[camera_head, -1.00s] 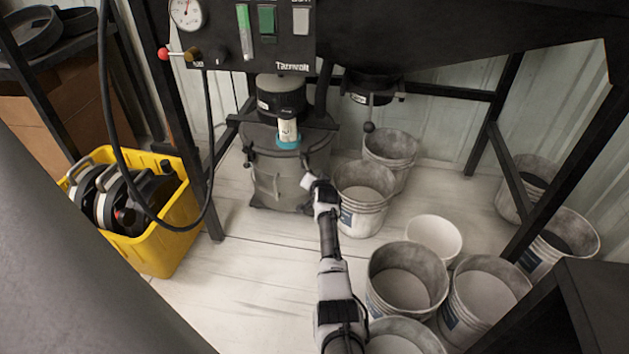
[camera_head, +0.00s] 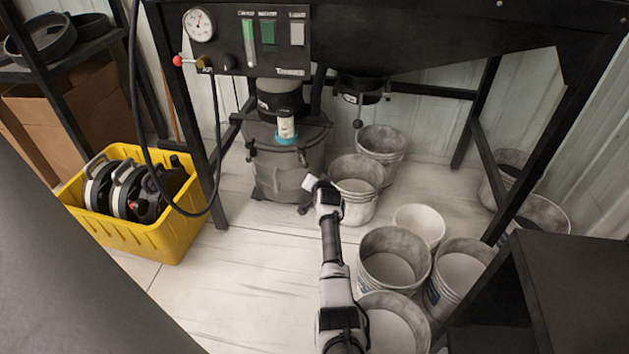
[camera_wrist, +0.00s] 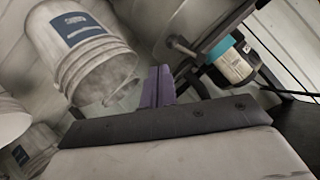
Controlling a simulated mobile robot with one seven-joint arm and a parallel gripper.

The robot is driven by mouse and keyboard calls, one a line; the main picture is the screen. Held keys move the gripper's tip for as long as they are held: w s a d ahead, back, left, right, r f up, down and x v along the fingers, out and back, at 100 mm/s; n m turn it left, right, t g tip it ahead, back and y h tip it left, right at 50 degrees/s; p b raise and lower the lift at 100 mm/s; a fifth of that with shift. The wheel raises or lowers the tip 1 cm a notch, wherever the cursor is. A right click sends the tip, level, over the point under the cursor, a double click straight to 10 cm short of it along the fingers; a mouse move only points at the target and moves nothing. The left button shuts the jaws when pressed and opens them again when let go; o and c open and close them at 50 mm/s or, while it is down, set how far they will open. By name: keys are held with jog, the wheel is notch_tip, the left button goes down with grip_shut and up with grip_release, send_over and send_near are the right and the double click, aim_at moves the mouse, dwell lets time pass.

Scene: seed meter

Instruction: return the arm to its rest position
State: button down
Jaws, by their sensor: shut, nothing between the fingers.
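My arm (camera_head: 334,262) reaches up from the bottom middle of the head view, over the pale floor. My gripper (camera_head: 309,182) is at its far end, in front of the grey canister (camera_head: 275,178) and left of a grey bucket (camera_head: 357,177). It looks small there, and no object shows in it. In the wrist view the purple finger parts (camera_wrist: 157,87) are together with nothing between them. Behind them a bucket with a blue label (camera_wrist: 78,40) shows at upper left, and a teal-banded cylinder (camera_wrist: 230,62) at upper right.
A black machine frame (camera_head: 190,100) with a gauge panel (camera_head: 245,40) stands over the canister. Several buckets crowd the right, including a white one (camera_head: 420,224). A yellow bin (camera_head: 140,236) with reels sits left, near a hanging hose (camera_head: 138,110). Floor left of my arm is clear.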

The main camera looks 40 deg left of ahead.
jog(key=shift+s+d+r, duration=0.2)
jog(key=shift+s+d, duration=0.1)
jog(key=shift+d, duration=0.05)
dwell(0.3)
